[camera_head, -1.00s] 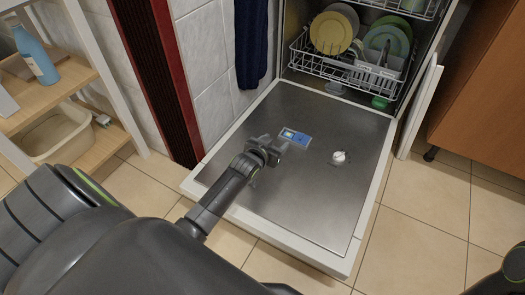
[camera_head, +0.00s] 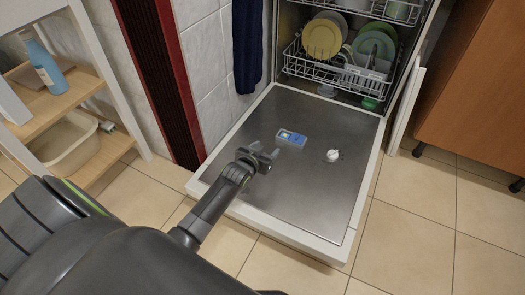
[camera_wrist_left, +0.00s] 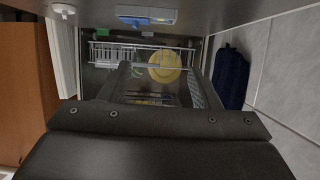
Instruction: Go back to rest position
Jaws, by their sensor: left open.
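My left gripper (camera_head: 262,157) reaches in from the lower left in the head view. It hovers over the left part of the lowered dishwasher door (camera_head: 310,195), on the near side of the blue dispenser (camera_head: 291,138). It is open, and I see nothing between its fingers. In the left wrist view the dark gripper body fills the bottom, with the dishwasher rack and a yellow plate (camera_wrist_left: 164,67) beyond. The dispenser (camera_wrist_left: 147,15) shows at the top of that view. My right gripper is not in view.
The lower rack (camera_head: 345,72) holds several plates and a cutlery basket. A white cap (camera_head: 332,155) sits on the door. A shelf with a blue bottle (camera_head: 44,62) and a basin (camera_head: 66,143) stands left. A wooden cabinet (camera_head: 475,75) is right. The tiled floor (camera_head: 415,215) is clear.

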